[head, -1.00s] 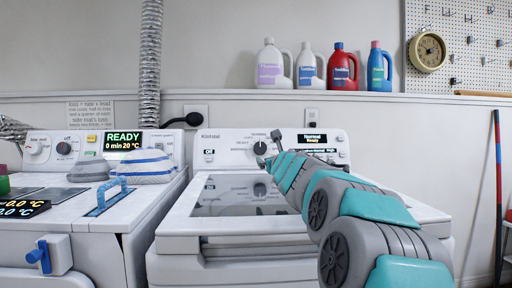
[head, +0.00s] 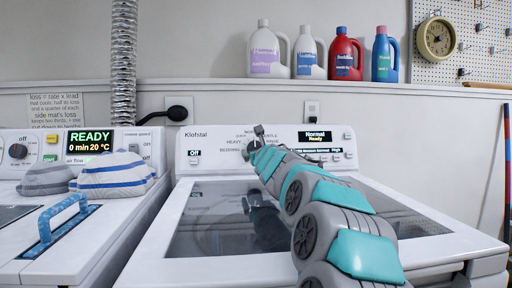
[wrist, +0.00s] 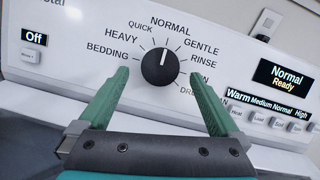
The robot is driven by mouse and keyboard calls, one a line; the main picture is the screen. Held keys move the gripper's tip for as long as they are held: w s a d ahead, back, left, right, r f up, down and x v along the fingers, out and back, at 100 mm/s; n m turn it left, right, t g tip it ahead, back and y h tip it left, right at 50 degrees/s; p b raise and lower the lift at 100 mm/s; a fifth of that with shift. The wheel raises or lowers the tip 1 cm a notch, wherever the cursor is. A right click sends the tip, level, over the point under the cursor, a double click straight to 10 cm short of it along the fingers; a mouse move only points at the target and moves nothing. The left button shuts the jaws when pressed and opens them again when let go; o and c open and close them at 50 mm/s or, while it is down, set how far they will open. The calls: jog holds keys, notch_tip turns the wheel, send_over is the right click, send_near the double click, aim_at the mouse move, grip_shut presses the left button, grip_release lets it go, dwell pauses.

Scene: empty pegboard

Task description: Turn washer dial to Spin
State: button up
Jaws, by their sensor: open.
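The washer dial (wrist: 162,66) is a round black knob with a white pointer mark. In the wrist view the mark points up, close to the NORMAL label. The labels QUICK, HEAVY and BEDDING lie to its left, and GENTLE and RINSE to its right; a label ending in N below RINSE is partly hidden by the right finger. My gripper (wrist: 160,96) is open, with one green finger on each side below the dial and the dial apart from both. In the head view my arm covers part of the washer panel (head: 220,140) and the dial is mostly hidden.
The washer's display (wrist: 286,78) reads Normal, Ready, with buttons beneath it. An Off display (wrist: 34,40) is at the left. Bottles line the shelf above.

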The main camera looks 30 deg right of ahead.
aim_at(254, 145)
jog(key=shift+p+x, duration=0.55)
jog(key=shift+x, duration=0.9)
jog(key=c, duration=1.4)
